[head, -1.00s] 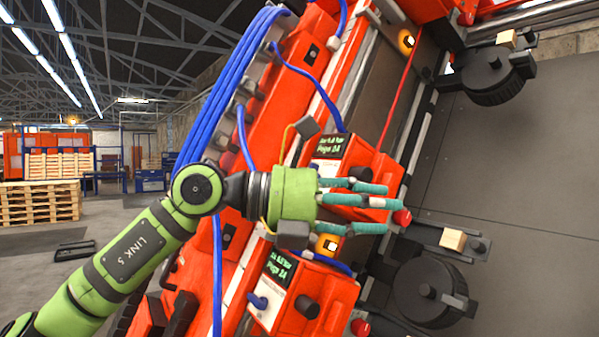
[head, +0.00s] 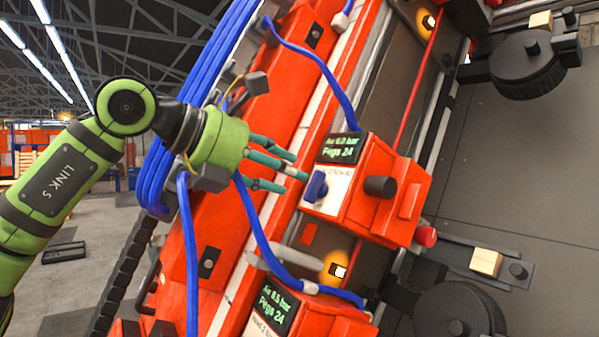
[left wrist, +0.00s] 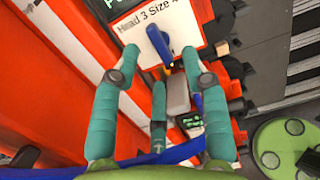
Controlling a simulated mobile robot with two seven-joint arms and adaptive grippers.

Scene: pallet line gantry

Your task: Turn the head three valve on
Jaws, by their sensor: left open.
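The head three valve has a small blue handle (head: 316,187) on the white label plate of an upper orange box (head: 378,215) with a lit display. In the left wrist view the blue handle (left wrist: 159,45) stands on a plate reading "Head 3 Size", the rest cut off. My left gripper (head: 292,170) is open and empty, just left of the handle in the head view, its teal fingers pointing at it. In the wrist view two fingertips lie either side of the handle. I cannot tell whether any finger touches it. My right gripper is not in view.
A lower orange box (head: 305,318) with its own display sits below, partly cut off. Blue hoses (head: 262,225) loop beside the gripper and below the upper box. A lit amber lamp (head: 337,270) sits between the boxes. Black wheels (head: 527,62) stand on the grey panel at right.

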